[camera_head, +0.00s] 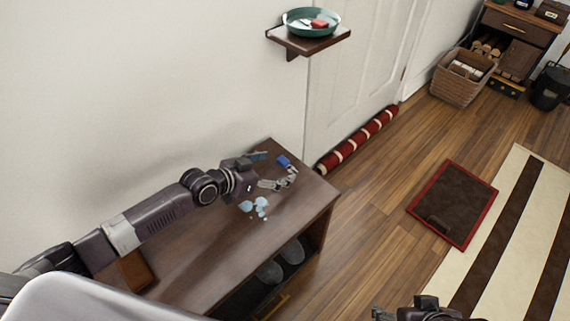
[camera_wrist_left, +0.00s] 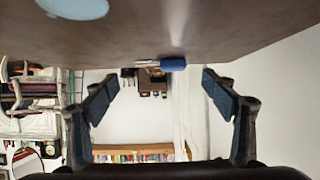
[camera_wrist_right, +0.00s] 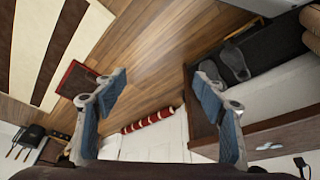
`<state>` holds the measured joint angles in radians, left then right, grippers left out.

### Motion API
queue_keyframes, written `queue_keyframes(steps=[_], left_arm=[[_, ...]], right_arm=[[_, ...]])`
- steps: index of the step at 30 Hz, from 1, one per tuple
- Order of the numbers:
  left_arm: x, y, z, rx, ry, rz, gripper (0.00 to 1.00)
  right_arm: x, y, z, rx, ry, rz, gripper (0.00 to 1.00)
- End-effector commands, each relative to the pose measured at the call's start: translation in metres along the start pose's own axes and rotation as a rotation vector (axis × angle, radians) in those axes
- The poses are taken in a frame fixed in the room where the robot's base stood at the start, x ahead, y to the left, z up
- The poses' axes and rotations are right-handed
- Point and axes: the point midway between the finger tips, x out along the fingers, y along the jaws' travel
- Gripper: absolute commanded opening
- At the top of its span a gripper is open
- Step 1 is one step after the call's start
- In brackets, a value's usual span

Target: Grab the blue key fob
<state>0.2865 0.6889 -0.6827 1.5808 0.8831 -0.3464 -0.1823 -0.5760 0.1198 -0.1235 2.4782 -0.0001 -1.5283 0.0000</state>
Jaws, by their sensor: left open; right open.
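The blue key fob (camera_head: 283,160) lies near the far end of the brown bench top (camera_head: 205,255), with silver metal pieces beside it. In the left wrist view the fob (camera_wrist_left: 173,65) lies on the bench surface, ahead of and between the spread fingers, with a silver piece at its left. My left gripper (camera_head: 264,170) is open and empty, low over the bench, just short of the fob. My right gripper (camera_wrist_right: 160,85) is open and empty, away from the bench; only part of it shows at the bottom of the head view.
Light-blue pieces (camera_head: 255,207) lie on the bench near my left gripper. Dark shoes (camera_head: 281,262) sit on the shelf below. A wall shelf (camera_head: 310,42) holds a green bowl (camera_head: 296,29). A red-striped roll (camera_head: 357,139) lies along the door. The wooden floor between bench and mat (camera_head: 453,203) is clear.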

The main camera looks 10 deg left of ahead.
Motion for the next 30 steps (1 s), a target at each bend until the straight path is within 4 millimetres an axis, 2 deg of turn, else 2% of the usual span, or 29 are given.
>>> queue_keyframes(steps=[6,10,15,22,30], left_arm=[[0.019,0.000,0.002,0.000,0.002,-0.001,0.78],[0.029,0.000,0.002,-0.001,0.001,0.000,0.78],[0.034,0.000,0.001,0.001,0.000,0.000,0.78],[0.034,0.000,0.001,0.001,0.000,0.000,0.78],[0.033,0.000,0.001,0.001,0.000,0.000,0.48]], right_arm=[[0.005,-0.005,-0.048,-0.006,0.183,-0.009,0.65],[0.003,-0.008,-0.069,-0.008,0.266,-0.014,0.65],[0.001,-0.009,-0.082,-0.010,0.317,-0.017,0.65],[0.000,-0.009,-0.083,-0.010,0.321,-0.017,0.65],[0.000,-0.009,-0.083,-0.010,0.319,-0.017,0.65]])
